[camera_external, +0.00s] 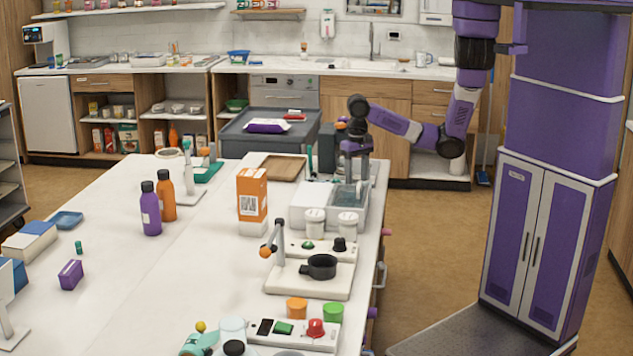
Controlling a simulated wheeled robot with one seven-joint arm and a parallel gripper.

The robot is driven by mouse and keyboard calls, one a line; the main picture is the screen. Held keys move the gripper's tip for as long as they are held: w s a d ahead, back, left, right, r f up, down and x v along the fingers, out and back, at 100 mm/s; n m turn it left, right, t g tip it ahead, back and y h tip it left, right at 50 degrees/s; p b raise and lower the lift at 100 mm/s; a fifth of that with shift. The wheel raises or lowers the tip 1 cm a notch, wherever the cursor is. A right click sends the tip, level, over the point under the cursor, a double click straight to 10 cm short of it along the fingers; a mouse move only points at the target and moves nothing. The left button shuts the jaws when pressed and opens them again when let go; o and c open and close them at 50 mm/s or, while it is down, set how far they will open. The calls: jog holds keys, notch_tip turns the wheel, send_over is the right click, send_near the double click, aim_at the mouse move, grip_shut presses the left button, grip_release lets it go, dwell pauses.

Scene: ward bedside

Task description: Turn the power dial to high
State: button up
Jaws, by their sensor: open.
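Two dial-like knobs show on the long white table. A red knob (316,328) stands on a white panel (327,342) at the front, with a green switch (283,328). I cannot tell which one is the power dial, or read any marks. My gripper (357,182) is open and points down over a pale grey, box-like basin (318,195) behind both knobs. It is apart from both. The fingertips are small and partly unclear.
Two white-lidded jars (315,222) stand between the basin and the black knob. An orange carton (252,201) stands to the left. Orange (297,308) and green (333,312) caps lie behind the red knob. A wooden tray (277,167) lies at the back. The table's centre-left is mostly clear.

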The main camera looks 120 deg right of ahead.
aim_at(357, 177)
jog(key=shift+r, duration=3.8)
